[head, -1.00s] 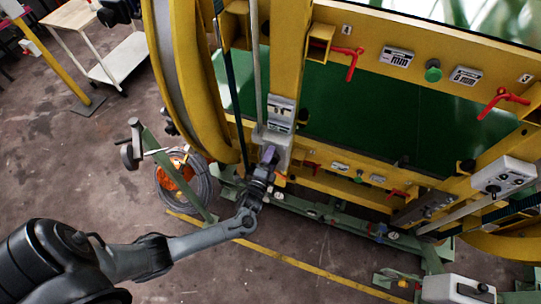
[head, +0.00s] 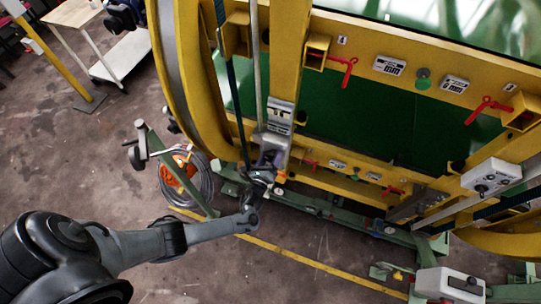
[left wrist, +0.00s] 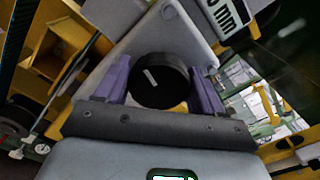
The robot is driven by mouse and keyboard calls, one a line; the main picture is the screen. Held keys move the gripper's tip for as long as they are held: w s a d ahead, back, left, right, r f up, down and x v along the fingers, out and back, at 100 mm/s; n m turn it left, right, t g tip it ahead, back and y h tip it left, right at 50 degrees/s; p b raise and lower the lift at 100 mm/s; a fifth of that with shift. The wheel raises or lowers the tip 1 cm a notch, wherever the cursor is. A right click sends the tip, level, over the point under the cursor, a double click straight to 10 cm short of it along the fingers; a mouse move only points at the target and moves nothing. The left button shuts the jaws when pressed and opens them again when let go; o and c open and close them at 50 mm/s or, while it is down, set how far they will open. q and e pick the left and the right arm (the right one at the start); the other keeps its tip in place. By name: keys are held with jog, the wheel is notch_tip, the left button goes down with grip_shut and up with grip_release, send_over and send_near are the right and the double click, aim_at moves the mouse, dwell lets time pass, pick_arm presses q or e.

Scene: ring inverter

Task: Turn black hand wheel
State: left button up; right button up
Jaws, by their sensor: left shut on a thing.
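The black hand wheel (left wrist: 158,82) sits on a grey metal housing in the left wrist view, with a short pale mark on its face. My left gripper (left wrist: 161,88) has one purple finger on either side of the wheel and is shut on it. In the head view my left gripper (head: 268,165) is at the grey housing (head: 277,138) low on the yellow upright. The wheel is hidden behind the gripper there. My right gripper is not in view.
The yellow ring frame (head: 190,95) rises close to the left of my gripper. Red levers (head: 348,72) stick out from the crossbeam to the right. Below are a cable coil (head: 187,178) and green floor rails (head: 320,212).

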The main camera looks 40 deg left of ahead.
pick_arm(q)
jog(key=m+p, duration=0.1)
jog(key=m, duration=0.2)
jog(key=shift+m, duration=0.4)
jog(key=m+p, duration=0.1)
jog(key=m, duration=0.3)
jog(key=shift+d+m, duration=0.1)
jog(key=shift+m, duration=0.2)
jog(key=m, duration=0.3)
jog(key=shift+w, duration=0.1)
jog(key=shift+m+p, duration=0.3)
jog(key=shift+m, duration=1.5)
jog(key=o, duration=1)
jog(key=shift+d, duration=0.1)
